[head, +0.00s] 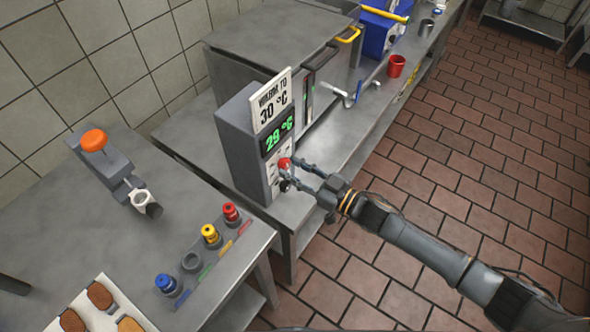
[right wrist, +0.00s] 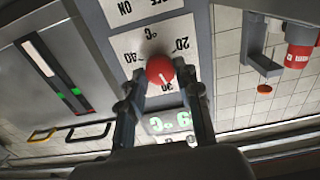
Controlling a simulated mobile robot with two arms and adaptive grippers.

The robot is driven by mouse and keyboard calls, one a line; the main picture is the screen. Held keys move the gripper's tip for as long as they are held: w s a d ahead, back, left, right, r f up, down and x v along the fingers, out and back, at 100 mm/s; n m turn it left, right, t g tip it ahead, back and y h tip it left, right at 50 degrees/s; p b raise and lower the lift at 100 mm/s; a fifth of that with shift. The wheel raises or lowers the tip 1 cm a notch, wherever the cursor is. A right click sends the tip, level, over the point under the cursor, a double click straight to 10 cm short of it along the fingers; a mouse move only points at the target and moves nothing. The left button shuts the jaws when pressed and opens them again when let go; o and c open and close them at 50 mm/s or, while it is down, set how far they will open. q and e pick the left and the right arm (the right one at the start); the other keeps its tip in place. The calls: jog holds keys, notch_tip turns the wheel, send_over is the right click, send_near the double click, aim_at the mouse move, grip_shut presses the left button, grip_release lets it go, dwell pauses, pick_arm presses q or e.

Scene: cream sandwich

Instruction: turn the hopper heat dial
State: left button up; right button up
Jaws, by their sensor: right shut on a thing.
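The hopper heat dial (head: 284,163) is a red knob on the front of a grey control box (head: 245,150). My right gripper (head: 297,172) is shut on it. In the right wrist view the dial (right wrist: 160,69) sits between the two fingertips, with a pale pointer line on it and a scale marked 20 and 30 around it. The display (head: 278,138) above the dial reads 29 °C in green. A sign (head: 272,102) on top of the box reads "warm to 30 °C". My left gripper is not in view.
A large steel cabinet (head: 270,45) stands behind the box. A red cup (head: 396,66) is on the steel ledge. The tiled floor at right is clear.

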jog(key=n+b, duration=0.1)
jog(key=n, duration=0.3)
jog(key=shift+n, duration=0.3)
jog(key=n+b, duration=0.1)
jog(key=n, duration=0.3)
jog(key=shift+n, duration=0.4)
jog(key=o, duration=1.2)
jog(key=shift+c, duration=0.2)
jog(key=shift+s+d, duration=0.2)
jog(key=shift+d, duration=0.1)
jog(key=v, duration=1.1)
